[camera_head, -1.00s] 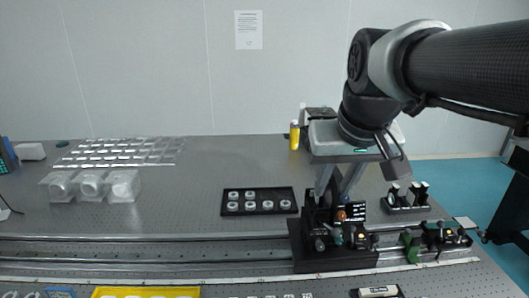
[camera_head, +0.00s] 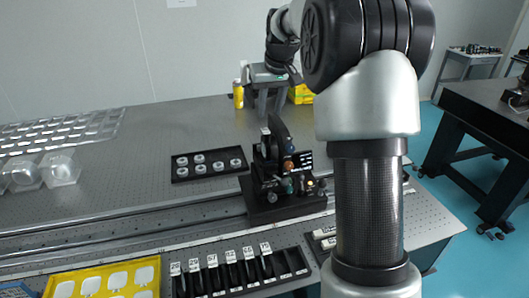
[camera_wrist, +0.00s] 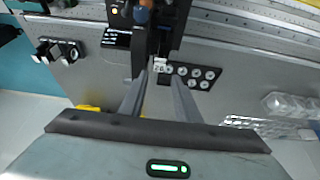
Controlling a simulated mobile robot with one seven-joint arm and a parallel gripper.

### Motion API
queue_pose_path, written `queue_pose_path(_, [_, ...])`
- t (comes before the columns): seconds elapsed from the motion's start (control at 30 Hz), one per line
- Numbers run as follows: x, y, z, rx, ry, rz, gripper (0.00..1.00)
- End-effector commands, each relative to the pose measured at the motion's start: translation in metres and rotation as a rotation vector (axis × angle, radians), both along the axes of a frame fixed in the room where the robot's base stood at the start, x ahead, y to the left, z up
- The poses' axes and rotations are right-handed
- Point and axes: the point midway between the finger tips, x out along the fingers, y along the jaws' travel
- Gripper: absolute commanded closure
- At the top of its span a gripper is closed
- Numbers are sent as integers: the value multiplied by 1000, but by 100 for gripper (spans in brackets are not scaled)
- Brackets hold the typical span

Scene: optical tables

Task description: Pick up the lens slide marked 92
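A black rack (camera_head: 238,284) at the front of the table holds several dark slides (camera_head: 232,270) standing in a row with white number labels. The numbers are too small to read surely, so I cannot tell which is 92. A black optical mount (camera_head: 285,200) stands on the rail; a small white tag (camera_head: 265,130) shows at its top left. The tag also shows in the wrist view (camera_wrist: 161,64), just beyond my fingertips. My gripper (camera_wrist: 159,76) is open, its two fingers apart with nothing visibly held. In the head view it is above and behind the mount.
A black tray (camera_head: 207,176) with several round lenses lies left of the mount. A yellow tray (camera_head: 72,272) is at the front left, clear packages (camera_head: 62,168) at the left edge. A yellow bottle (camera_head: 238,96) stands at the back.

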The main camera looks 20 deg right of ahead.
Motion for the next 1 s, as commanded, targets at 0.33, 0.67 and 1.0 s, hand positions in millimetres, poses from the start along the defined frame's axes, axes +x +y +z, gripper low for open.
queue_pose_path(0.33, [17,0,-42,0,0,0,70])
queue_pose_path(0.67, [33,0,-80,1,4,0,70])
queue_pose_path(1.0, [38,0,-90,0,0,0,70])
